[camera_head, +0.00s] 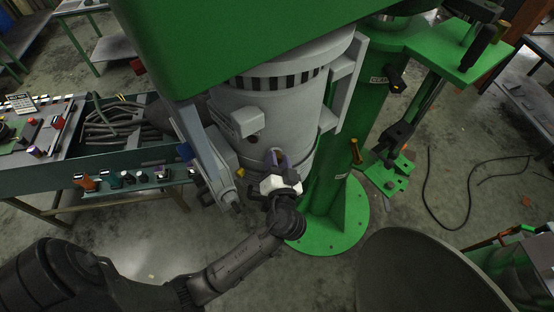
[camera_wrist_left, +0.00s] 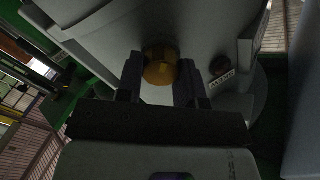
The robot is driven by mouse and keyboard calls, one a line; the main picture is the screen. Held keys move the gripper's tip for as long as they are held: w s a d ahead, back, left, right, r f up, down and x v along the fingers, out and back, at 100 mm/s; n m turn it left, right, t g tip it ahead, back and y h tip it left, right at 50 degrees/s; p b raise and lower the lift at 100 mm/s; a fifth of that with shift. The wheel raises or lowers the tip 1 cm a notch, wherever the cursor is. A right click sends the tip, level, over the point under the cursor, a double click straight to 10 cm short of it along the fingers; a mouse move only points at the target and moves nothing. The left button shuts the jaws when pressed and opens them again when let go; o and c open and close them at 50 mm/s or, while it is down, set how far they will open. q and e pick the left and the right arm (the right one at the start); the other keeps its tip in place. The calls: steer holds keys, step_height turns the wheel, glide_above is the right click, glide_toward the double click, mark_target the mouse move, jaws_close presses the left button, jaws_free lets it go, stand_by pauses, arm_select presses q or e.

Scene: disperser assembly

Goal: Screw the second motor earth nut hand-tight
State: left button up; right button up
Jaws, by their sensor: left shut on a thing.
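The grey motor (camera_head: 275,110) hangs upright under the green housing. My left gripper (camera_head: 277,157) reaches up to the lower front of the motor's grey body. In the left wrist view, a brass-coloured nut (camera_wrist_left: 160,68) sits between the two dark fingertips (camera_wrist_left: 160,84) against the motor's grey surface (camera_wrist_left: 105,45). The fingers are shut on it. The stud behind the nut is hidden. In the head view the fingers and hand cover the nut. My right gripper is not in view.
A green column (camera_head: 352,140) stands right behind the motor. A grey bracket arm (camera_head: 205,155) hangs close on the left. A workbench (camera_head: 50,180) with parts stands at the left.

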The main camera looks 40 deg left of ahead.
arm_select(q)
steer(key=shift+d+f+m+p, duration=0.1)
steer(key=shift+m+p, duration=0.3)
steer(key=shift+m, duration=3.5)
steer(key=shift+f+m+p, duration=0.1)
steer(key=shift+m+p, duration=0.3)
steer(key=shift+m, duration=3.8)
steer(key=o, duration=0.9)
